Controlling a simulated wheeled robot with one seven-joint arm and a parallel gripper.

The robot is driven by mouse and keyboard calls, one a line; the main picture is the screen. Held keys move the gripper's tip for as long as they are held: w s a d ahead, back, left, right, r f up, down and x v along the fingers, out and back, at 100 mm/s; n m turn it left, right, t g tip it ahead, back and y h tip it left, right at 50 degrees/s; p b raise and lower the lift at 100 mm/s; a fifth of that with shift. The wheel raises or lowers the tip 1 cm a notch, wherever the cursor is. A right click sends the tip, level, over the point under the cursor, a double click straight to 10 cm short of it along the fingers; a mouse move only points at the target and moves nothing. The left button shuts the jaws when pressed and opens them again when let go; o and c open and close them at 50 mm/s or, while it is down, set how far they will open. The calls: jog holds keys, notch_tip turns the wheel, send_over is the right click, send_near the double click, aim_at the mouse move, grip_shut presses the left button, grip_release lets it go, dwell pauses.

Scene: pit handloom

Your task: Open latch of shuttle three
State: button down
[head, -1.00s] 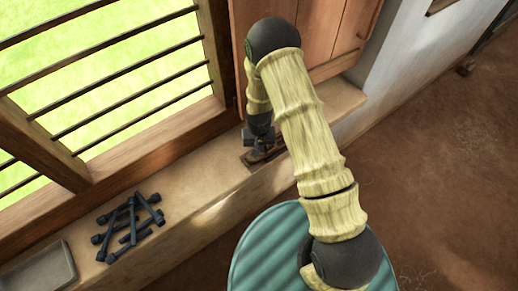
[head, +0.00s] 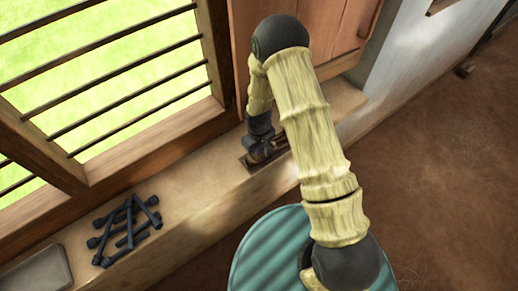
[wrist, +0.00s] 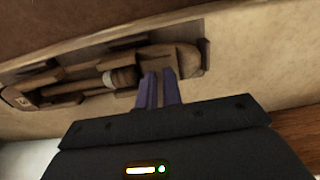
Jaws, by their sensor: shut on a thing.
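A dark wooden shuttle (wrist: 75,80) lies on the pale sill in the wrist view, with a wound bobbin (wrist: 118,78) in its slot. Its right end carries a light brown block (wrist: 172,60), which looks like the latch part. My gripper (wrist: 158,78) has its two fingers close together at this block, shut on it as far as I can see; the fingertips hide the contact. In the head view the shuttle (head: 248,163) shows partly on the sill below the wooden shutter, and my gripper (head: 260,153) is down at it. No number on the shuttle can be read.
A pile of dark rods (head: 128,228) and a grey tray (head: 38,272) lie on the sill (head: 190,205) to the left. A barred window (head: 130,85) and a wooden shutter (head: 325,35) rise behind. A teal ribbed round top (head: 262,255) is in front.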

jog(key=c, duration=1.8)
grip_release()
jog(key=shift+r, duration=0.2)
notch_tip(320, 180, up, 17)
jog(key=shift+r+b, duration=0.1)
jog(key=shift+b, duration=0.65)
jog(key=s+d+r+m+t, duration=0.1)
jog(key=s+d+r+m, duration=0.1)
jog(key=s+d+r, duration=0.1)
jog(key=s+d+r+m, duration=0.2)
jog(key=s+d+r, duration=0.1)
jog(key=s+d, duration=0.2)
jog(key=s+d+r+m+t, duration=0.1)
jog(key=s+d+r+m, duration=0.2)
jog(key=s+d+r, duration=0.1)
jog(key=shift+s+d+t+p, duration=0.35)
jog(key=shift+s+d, duration=0.2)
jog(key=shift+d, duration=0.15)
